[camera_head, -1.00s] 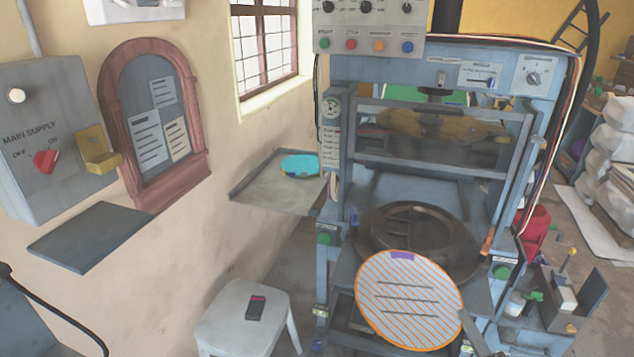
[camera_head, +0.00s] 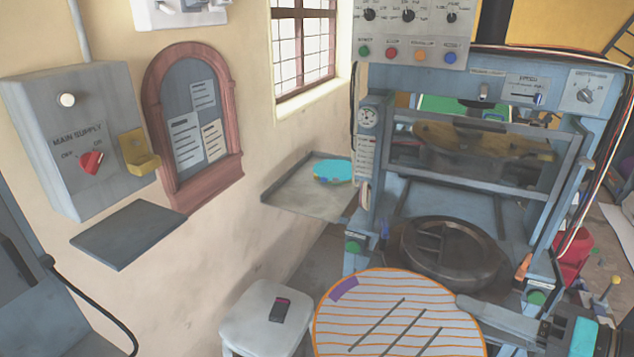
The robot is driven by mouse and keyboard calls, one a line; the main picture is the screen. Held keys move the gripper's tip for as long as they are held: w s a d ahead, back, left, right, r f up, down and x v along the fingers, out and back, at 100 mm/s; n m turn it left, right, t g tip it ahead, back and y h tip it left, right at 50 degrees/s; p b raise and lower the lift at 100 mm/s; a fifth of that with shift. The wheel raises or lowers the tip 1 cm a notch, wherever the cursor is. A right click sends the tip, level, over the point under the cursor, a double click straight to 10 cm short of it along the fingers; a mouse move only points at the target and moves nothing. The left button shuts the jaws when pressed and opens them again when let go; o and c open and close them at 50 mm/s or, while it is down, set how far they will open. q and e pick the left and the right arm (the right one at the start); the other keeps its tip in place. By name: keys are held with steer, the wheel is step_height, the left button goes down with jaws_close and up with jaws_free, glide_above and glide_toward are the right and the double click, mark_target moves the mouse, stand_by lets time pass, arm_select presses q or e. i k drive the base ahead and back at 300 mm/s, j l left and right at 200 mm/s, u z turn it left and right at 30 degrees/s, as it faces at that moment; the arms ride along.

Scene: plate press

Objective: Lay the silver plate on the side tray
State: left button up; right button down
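A large round pale plate (camera_head: 400,322) with orange stripes, an orange rim, dark bars and a purple patch is at the bottom middle. It is the only thing here that could be the silver plate. My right gripper (camera_head: 472,304) comes in from the lower right and appears shut on the plate's right edge. The plate is held in front of the press, its lower part cut off by the picture's edge. The grey side tray (camera_head: 290,199) is left of the press, against the wall, with a cyan disc (camera_head: 333,171) at its back. My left gripper is not in view.
The press (camera_head: 450,188) has a dark round mould (camera_head: 452,250) behind the plate. A white stool (camera_head: 262,330) with a small dark device (camera_head: 280,309) stands left of the plate. A dark wall shelf (camera_head: 128,235) is at the left. The tray's front part is clear.

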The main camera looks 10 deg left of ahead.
mark_target(316, 197)
steer(key=i+l+u, duration=0.15)
steer(key=i+u, duration=0.2)
steer(key=i, duration=0.15)
steer(key=i+l+u, duration=0.3)
steer(key=i, duration=0.2)
steer(key=i+u, duration=0.45)
steer(key=i, duration=0.15)
